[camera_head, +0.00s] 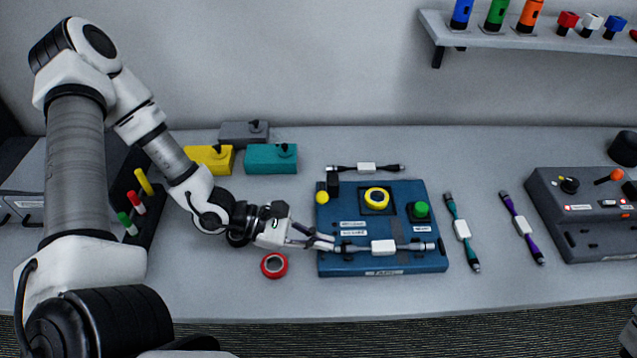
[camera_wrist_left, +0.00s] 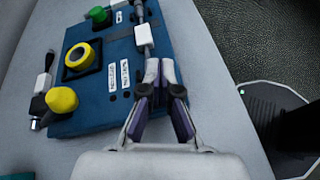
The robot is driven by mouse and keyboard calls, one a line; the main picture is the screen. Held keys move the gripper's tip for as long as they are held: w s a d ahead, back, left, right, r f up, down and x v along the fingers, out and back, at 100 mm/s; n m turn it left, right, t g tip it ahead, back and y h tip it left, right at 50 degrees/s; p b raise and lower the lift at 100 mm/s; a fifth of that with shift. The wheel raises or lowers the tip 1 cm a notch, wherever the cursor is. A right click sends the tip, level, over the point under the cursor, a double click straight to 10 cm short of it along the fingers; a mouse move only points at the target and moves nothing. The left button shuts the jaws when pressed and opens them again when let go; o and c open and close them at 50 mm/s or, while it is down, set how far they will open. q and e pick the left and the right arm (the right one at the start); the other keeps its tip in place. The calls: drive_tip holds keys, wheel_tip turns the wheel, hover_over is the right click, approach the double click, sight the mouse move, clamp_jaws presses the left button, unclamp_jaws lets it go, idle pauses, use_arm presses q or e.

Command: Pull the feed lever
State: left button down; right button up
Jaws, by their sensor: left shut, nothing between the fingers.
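The blue device (camera_head: 350,262) lies on the table and also shows in the left wrist view (camera_wrist_left: 85,120). At its left edge is a lever with a yellow ball knob (camera_head: 321,197); the knob is large in the left wrist view (camera_wrist_left: 61,100). My left gripper (camera_head: 333,243) is shut and empty, low at the device's front left, in front of the knob and apart from it. In the left wrist view, its fingertips (camera_wrist_left: 162,72) are close to the end of a grey cable with a white tag (camera_head: 384,247) lying along the device's front. I cannot tell whether they touch it.
The device carries a yellow ring (camera_head: 377,197) and a green button (camera_head: 421,210). A black cable (camera_head: 366,168) lies behind it, teal (camera_head: 462,231) and purple (camera_head: 522,226) ones to its right. A grey machine (camera_head: 580,220) stands right.

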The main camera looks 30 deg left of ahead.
use_arm(q)
drive_tip(key=s+a+r+m+g+p, duration=0.1)
drive_tip(key=a+m+g+p, duration=0.15)
drive_tip(key=m, duration=0.85)
drive_tip(key=s+a+r+m+g+p, duration=0.1)
drive_tip(key=s+a+m+g+p, duration=0.15)
drive_tip(key=m, duration=0.75)
drive_tip(key=w+a+r+m+t+y+p, duration=0.1)
drive_tip(key=w+a+r+m+y+p, duration=0.1)
drive_tip(key=w+a+r+m+p, duration=0.4)
drive_tip(key=w+a+r+m+t+y+p, duration=0.15)
drive_tip(key=w+r+m+p, duration=0.25)
drive_tip(key=r, duration=0.5)
drive_tip(key=shift+y, duration=0.45)
drive_tip(key=b+x, duration=0.3)
drive_tip(key=x, duration=0.1)
drive_tip(key=a+f+b+x, duration=0.1)
drive_tip(key=b+x, duration=0.3)
drive_tip(key=s+b+x, duration=0.1)
drive_tip(key=b+x, duration=0.2)
drive_tip(key=x, duration=0.1)
drive_tip(key=shift+f+b, duration=0.35)
drive_tip(key=shift+f, duration=0.3)
drive_tip(key=shift+s+a+f, duration=0.1)
drive_tip(key=shift+f, duration=0.3)
